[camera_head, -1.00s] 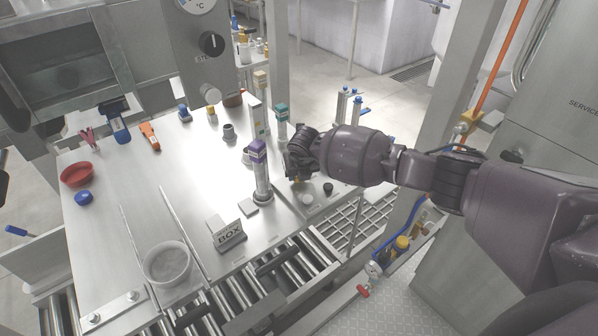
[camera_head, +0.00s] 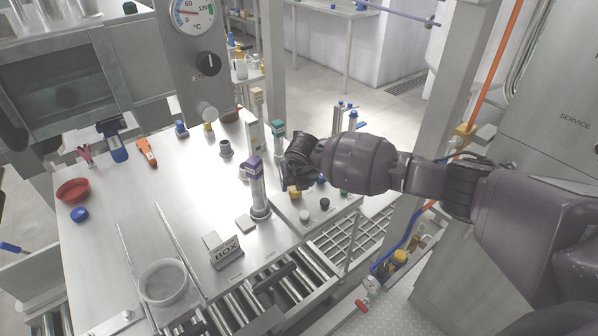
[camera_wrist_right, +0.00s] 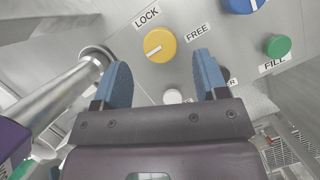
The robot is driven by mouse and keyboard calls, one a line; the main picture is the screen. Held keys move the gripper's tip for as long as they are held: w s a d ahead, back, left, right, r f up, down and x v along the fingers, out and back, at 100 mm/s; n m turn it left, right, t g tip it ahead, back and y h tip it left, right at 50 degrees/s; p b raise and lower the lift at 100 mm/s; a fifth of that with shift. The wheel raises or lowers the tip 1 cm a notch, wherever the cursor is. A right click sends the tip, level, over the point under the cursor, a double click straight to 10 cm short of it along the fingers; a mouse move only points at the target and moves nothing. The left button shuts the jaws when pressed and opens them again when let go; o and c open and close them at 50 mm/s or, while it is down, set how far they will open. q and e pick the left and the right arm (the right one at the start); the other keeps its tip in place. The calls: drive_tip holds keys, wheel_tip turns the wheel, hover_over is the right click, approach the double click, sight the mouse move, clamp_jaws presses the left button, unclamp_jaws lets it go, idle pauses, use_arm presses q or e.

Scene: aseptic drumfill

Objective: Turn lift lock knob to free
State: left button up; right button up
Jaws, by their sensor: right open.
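The yellow knob (camera_wrist_right: 159,44) sits on a grey panel between the printed words LOCK (camera_wrist_right: 146,16) and FREE (camera_wrist_right: 197,32). A short pale mark on its face lies toward its lower left. In the head view the yellow knob (camera_head: 294,192) shows partly below my right gripper (camera_head: 298,168). In the right wrist view my right gripper (camera_wrist_right: 162,68) is open, its two blue fingers spread with nothing between them. The knob appears just beyond the fingertips, apart from them. My left gripper is not in view.
A blue knob (camera_wrist_right: 240,3), a green button (camera_wrist_right: 277,46) marked FILL and a white button (camera_wrist_right: 172,97) share the panel. A metal post (camera_wrist_right: 60,95) stands left of the fingers. In the head view, a purple-topped column (camera_head: 256,185) stands close to my right gripper.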

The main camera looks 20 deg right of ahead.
drive_tip(key=v, duration=0.6)
drive_tip(key=shift+s+r, duration=0.2)
drive_tip(key=shift+r, duration=0.1)
drive_tip(key=s+a+f+g+y, duration=0.2)
drive_tip(key=s+a+f+y, duration=0.3)
drive_tip(key=s+a+y, duration=0.35)
drive_tip(key=s+a+r+m+t+y, duration=0.3)
drive_tip(key=s+a+m+y, duration=0.4)
drive_tip(key=s+y, duration=0.1)
drive_tip(key=s+d+f+m+t+h, duration=0.2)
drive_tip(key=d+m+t+h, duration=0.4)
drive_tip(key=m, duration=0.3)
drive_tip(key=s+d+f+m+t+h, duration=0.15)
drive_tip(key=d+m+t+h, duration=0.3)
drive_tip(key=d+m, duration=0.45)
drive_tip(key=s+d+f+m+g+h, duration=0.2)
drive_tip(key=s+d+f+m+h, duration=0.1)
drive_tip(key=s+d+f+m, duration=0.1)
drive_tip(key=s+d+f+m+g+h, duration=0.2)
drive_tip(key=s+d+f+m, duration=0.2)
drive_tip(key=s, duration=0.4)
wheel_tip(320, 180, down, 2)
drive_tip(key=shift+s+d+f+m+h, duration=0.1)
drive_tip(key=shift+s+d+m+h, duration=0.25)
drive_tip(key=shift+m, duration=0.35)
